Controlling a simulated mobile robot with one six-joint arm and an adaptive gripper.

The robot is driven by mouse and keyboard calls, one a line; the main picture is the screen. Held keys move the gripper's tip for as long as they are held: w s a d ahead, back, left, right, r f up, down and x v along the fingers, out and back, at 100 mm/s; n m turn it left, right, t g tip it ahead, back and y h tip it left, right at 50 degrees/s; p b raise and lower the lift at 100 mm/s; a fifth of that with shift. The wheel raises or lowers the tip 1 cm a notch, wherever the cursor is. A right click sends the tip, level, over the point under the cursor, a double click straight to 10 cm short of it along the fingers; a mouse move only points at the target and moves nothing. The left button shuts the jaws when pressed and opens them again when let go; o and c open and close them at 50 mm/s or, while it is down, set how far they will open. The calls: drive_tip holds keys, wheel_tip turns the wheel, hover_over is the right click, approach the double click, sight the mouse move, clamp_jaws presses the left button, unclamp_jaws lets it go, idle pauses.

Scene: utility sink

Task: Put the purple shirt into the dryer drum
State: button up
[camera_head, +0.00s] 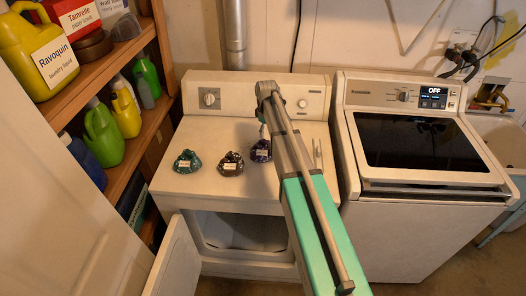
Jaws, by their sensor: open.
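The purple shirt (259,152) is a small crumpled bundle with a pale label on the dryer's white top, partly hidden behind my arm. Two similar bundles lie to its left: a dark brown one (230,164) and a teal one (187,162). My gripper (263,132) is at the far end of my arm, above and close to the purple shirt. It is small and partly hidden, and I cannot tell if it touches the shirt. The dryer drum (240,229) shows through the front opening below. The dryer door (175,262) stands open to the left.
A closed washer (420,145) with a dark lid and an "OFF" display stands to the right. Shelves (115,60) with detergent bottles line the left side. My green arm crosses the dryer's right side. A sink (500,140) is at the far right.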

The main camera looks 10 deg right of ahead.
sight(265, 139)
drive_tip(key=shift+w+a+f+b, duration=0.1)
drive_tip(key=shift+f+b, duration=2.35)
drive_tip(key=shift+f, duration=0.15)
clamp_jaws()
